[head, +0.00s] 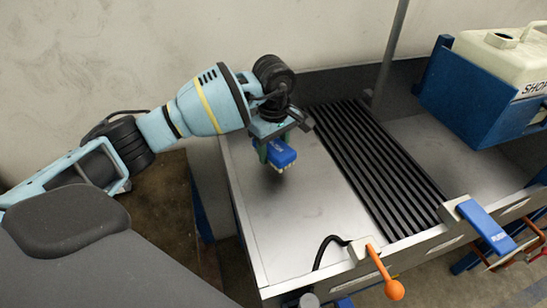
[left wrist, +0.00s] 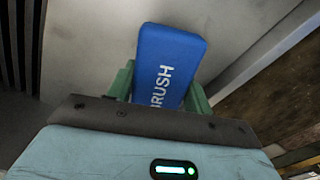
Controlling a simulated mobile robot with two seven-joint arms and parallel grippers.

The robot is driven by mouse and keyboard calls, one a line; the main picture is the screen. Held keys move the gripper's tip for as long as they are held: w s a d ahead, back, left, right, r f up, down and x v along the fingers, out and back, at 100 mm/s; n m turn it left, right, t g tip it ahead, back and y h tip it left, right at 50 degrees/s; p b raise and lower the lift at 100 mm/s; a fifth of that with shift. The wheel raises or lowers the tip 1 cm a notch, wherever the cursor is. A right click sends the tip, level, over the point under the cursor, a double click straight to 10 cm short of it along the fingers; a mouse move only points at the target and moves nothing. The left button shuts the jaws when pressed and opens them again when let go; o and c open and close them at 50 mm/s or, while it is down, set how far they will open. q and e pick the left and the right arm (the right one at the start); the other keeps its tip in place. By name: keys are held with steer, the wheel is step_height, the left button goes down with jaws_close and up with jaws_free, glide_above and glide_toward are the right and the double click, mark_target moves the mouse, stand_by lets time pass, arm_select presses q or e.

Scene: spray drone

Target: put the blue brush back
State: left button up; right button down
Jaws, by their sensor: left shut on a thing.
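The blue brush (head: 281,153) is a block with pale bristles pointing down. My left gripper (head: 274,147) is shut on it, over the left metal part of the sink bench (head: 300,215). The brush seems to be a little above the metal, but the gap is hard to judge. The bristles are hidden there. My right gripper is not in view.
Black slats (head: 378,165) cross the bench right of the brush. A blue holder with a cream container (head: 505,60) stands at the right. A blue PUSH lever (head: 486,226) and an orange handle (head: 385,270) are at the front edge. The bare metal is clear.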

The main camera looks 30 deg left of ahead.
mark_target(274, 144)
arm_select(q)
steer(key=shift+f, duration=1.75)
steer(key=shift+f, duration=0.1)
steer(key=o, duration=0.9)
steer(key=shift+o, duration=0.2)
step_height(274, 144, up, 12)
steer(key=shift+r, duration=0.15)
